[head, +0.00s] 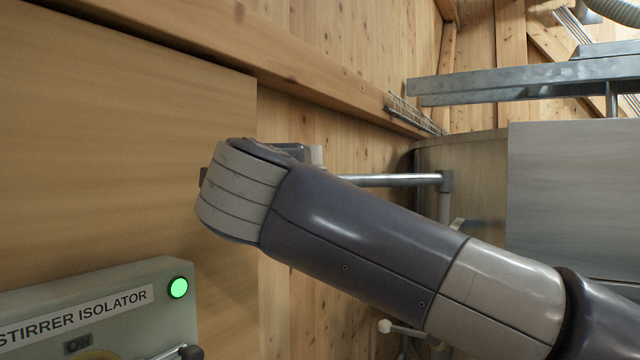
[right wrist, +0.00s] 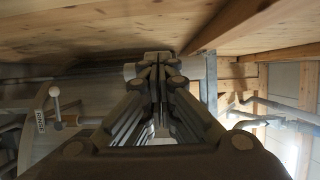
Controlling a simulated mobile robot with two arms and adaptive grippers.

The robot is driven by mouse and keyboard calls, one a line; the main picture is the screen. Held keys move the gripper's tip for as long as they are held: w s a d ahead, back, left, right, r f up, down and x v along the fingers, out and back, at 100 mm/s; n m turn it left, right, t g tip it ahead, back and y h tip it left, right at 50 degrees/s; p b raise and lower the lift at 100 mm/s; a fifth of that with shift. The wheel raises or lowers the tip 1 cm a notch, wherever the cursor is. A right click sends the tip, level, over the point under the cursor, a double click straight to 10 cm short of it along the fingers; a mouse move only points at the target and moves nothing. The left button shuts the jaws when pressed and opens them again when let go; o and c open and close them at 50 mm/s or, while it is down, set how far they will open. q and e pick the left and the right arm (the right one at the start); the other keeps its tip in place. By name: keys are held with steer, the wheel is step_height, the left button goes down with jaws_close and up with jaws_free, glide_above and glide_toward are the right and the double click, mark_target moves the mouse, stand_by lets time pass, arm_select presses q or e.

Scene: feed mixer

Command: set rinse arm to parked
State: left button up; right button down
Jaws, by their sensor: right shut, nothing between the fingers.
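A shiny horizontal metal tube (head: 390,180), which looks like the rinse arm, runs left from an upright grey post (head: 445,195) in the head view. Its left end passes behind my right arm, so I cannot tell whether anything touches it. My right arm crosses the head view from lower right to the middle. In the right wrist view my right gripper (right wrist: 158,60) is shut and empty, its fingertips close to a wooden surface. I cannot make out a parked marking. My left gripper is not in view.
A grey stirrer isolator box (head: 90,305) with a lit green lamp (head: 179,288) stands at lower left. A round metal vessel (head: 463,165) is behind the post. A white-knobbed lever (head: 400,329) shows low in the middle. A metal beam (head: 520,82) is at upper right.

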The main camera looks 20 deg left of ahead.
steer(key=v, duration=1.1)
steer(key=shift+s+a+h, duration=0.2)
steer(key=shift+s+h, duration=0.1)
steer(key=shift+s, duration=0.05)
stand_by(0.5)
